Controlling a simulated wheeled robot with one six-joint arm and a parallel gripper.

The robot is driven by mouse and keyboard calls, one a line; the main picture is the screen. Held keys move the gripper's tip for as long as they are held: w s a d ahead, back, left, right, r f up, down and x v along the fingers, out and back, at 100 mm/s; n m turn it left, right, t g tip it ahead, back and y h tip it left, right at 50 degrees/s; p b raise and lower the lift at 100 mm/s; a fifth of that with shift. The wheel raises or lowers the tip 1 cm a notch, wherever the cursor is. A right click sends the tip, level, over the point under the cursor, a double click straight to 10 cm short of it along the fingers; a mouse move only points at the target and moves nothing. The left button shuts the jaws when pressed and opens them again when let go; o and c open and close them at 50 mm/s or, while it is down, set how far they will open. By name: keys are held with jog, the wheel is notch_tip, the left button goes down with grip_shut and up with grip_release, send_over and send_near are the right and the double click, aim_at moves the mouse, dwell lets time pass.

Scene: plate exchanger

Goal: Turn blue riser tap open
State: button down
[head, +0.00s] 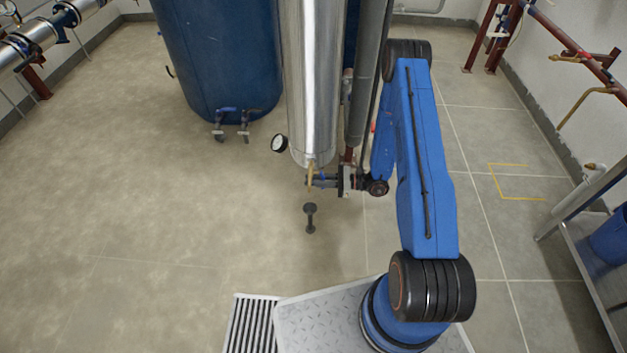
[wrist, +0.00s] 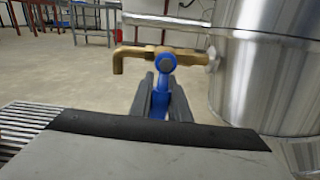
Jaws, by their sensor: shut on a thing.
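The blue tap handle (wrist: 164,66) sits on a brass tap (wrist: 136,60) whose spout bends down at the left in the wrist view. The brass body joins the shiny metal cylinder (wrist: 262,90) on the right. My gripper (wrist: 163,95) is shut on the blue handle, with a dark finger on each side of it. In the head view my gripper (head: 318,181) is at the foot of the metal cylinder (head: 312,80), by the brass tap (head: 310,172). The handle is small there and partly covered by the fingers.
A round gauge (head: 279,143) sticks out left of the cylinder. A large blue tank (head: 215,60) stands behind at the left. A dark grey pipe (head: 369,75) runs beside the cylinder. A small black stand (head: 310,218) is on the floor below. Open floor (head: 150,180) lies to the left.

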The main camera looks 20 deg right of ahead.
jog(key=shift+s+a+r+m, duration=0.1)
jog(key=shift+s+m, duration=0.2)
jog(key=shift+m, duration=0.65)
jog(key=shift+s+a+r+m, duration=0.1)
jog(key=shift+s+m, duration=0.2)
jog(key=shift+m, duration=0.6)
jog(key=shift+s+a+r+m, duration=0.1)
jog(key=shift+s+m, duration=0.2)
jog(key=shift+m, duration=0.65)
jog(key=c, duration=1.7)
grip_release()
jog(key=shift+d, duration=0.1)
jog(key=shift+o, duration=0.2)
jog(key=v, duration=1.7)
jog(key=shift+d, duration=0.15)
jog(key=shift+s, duration=0.1)
